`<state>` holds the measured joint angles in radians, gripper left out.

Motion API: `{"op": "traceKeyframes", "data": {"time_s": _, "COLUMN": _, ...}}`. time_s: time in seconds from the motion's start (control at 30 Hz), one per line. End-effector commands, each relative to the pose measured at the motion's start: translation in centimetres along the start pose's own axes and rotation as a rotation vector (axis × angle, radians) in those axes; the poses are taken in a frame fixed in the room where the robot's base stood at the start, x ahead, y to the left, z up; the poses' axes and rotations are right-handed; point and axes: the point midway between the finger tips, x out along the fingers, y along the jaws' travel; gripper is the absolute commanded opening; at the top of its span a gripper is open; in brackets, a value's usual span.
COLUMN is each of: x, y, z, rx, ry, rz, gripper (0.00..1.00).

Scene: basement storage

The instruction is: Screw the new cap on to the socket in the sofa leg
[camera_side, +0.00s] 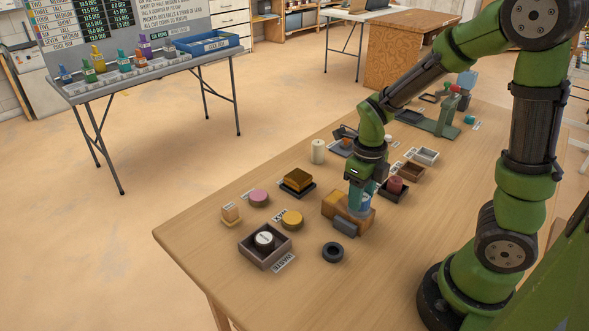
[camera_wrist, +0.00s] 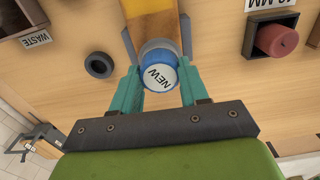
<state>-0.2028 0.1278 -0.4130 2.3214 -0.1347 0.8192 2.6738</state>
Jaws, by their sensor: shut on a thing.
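My gripper (camera_wrist: 158,88) is shut on the new cap (camera_wrist: 157,73), a blue round cap with a white face marked NEW, held between two teal fingers. In the wrist view the cap overlaps a grey round part at the end of the wooden sofa leg (camera_wrist: 150,14); I cannot tell whether it is threaded on. In the side view my gripper (camera_side: 361,203) points down over the orange-brown leg (camera_side: 331,207), with a dark grey block (camera_side: 345,227) at its front. The socket is mostly hidden by the cap and fingers.
A waste tray (camera_side: 284,259) holding a dark cap with a white top (camera_side: 264,240) stands at the front left. A black ring (camera_side: 333,251) lies near the leg. Yellow (camera_side: 292,219) and pink (camera_side: 258,198) discs lie left. A red cylinder (camera_side: 395,185) sits in a tray at right.

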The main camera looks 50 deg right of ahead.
Motion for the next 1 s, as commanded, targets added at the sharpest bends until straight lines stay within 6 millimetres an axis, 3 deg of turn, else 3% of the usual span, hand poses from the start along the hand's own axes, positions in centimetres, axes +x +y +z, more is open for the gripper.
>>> {"op": "traceKeyframes", "data": {"time_s": 0.37, "x": 0.0, "y": -0.02, "z": 0.01, "rx": 0.063, "ry": 0.0, "rz": 0.0, "gripper": 0.0}}
{"op": "traceKeyframes", "data": {"time_s": 0.6, "x": 0.01, "y": 0.12, "z": 0.04, "rx": 0.373, "ry": 0.0, "rz": -0.001, "gripper": 0.0}}
{"op": "traceKeyframes", "data": {"time_s": 1.0, "x": 0.1, "y": 0.09, "z": -0.04, "rx": 0.475, "ry": 0.003, "rz": -0.004, "gripper": 0.0}}
